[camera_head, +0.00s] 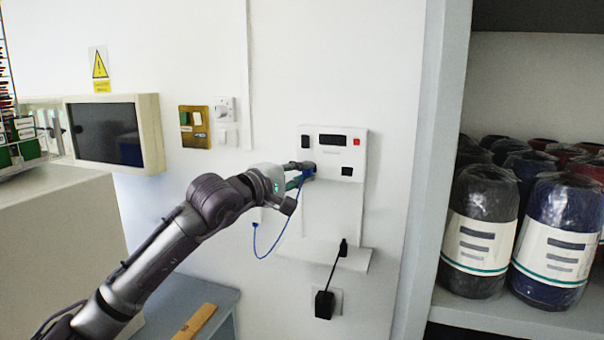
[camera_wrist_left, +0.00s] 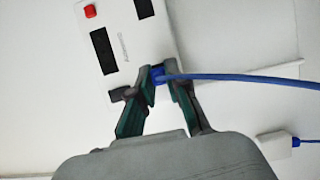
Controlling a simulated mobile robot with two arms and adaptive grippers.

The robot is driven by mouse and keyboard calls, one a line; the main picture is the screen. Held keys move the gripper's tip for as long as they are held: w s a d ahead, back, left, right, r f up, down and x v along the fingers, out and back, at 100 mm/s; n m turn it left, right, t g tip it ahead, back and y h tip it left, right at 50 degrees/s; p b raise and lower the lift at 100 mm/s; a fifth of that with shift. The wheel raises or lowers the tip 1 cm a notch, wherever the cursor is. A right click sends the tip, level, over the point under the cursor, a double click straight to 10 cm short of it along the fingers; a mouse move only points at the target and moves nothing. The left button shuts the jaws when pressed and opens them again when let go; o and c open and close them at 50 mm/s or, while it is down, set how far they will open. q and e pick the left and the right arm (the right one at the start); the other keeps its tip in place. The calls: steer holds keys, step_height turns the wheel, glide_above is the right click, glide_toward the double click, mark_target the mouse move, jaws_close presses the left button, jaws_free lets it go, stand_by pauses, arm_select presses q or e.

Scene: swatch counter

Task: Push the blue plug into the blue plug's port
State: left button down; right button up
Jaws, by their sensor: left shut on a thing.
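My left gripper (camera_wrist_left: 157,82) is shut on the blue plug (camera_wrist_left: 158,74) at the lower edge of the white wall panel (camera_wrist_left: 170,20). In the head view the left gripper (camera_head: 303,173) and blue plug (camera_head: 308,168) are at the lower left of the white panel (camera_head: 345,142). A blue cable (camera_wrist_left: 240,77) runs from the plug; in the head view it hangs in a loop below the gripper. The port by the plug is hidden behind the plug and fingers, so I cannot tell how deep the plug sits. My right gripper is not in view.
A small shelf (camera_head: 318,253) below the panel holds a black plug (camera_head: 343,248), its cable running to a black block (camera_head: 324,304). Grey shelving (camera_head: 520,318) with wrapped rolls stands at the right. A wall screen (camera_head: 106,135) is at the left.

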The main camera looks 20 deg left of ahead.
arm_select(q)
steer(key=shift+w, duration=0.25)
steer(key=c, duration=1.1)
jaws_free()
steer(key=v, duration=1.2)
